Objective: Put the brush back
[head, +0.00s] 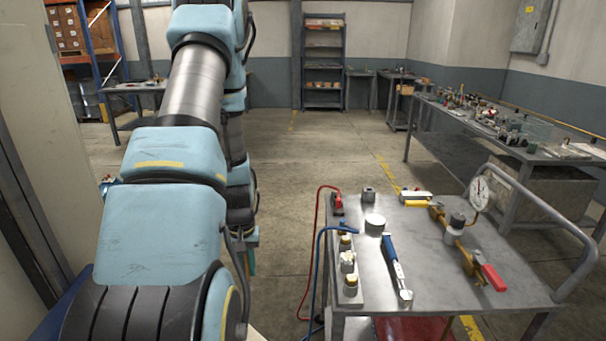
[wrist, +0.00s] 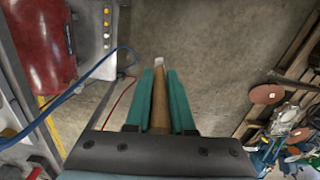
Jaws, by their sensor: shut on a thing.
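The brush (wrist: 159,98) shows in the wrist view as a tapered wooden handle with a pale tip. My gripper (wrist: 160,77) has its two teal fingers shut on either side of it, and the tip sticks out a little past them. Bare concrete floor lies behind the tip. In the head view only a bit of my gripper (head: 251,254) shows, low beside my arm and left of the metal cart (head: 430,285). The brush is hidden there behind my arm.
The cart holds a blue-handled wrench (head: 395,268), a brass valve assembly with a gauge (head: 480,192), a white round container (head: 375,222) and fittings on a strip. Red and blue hoses (head: 311,265) hang off its left edge. A cluttered bench (head: 500,140) stands behind. Mid-floor is clear.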

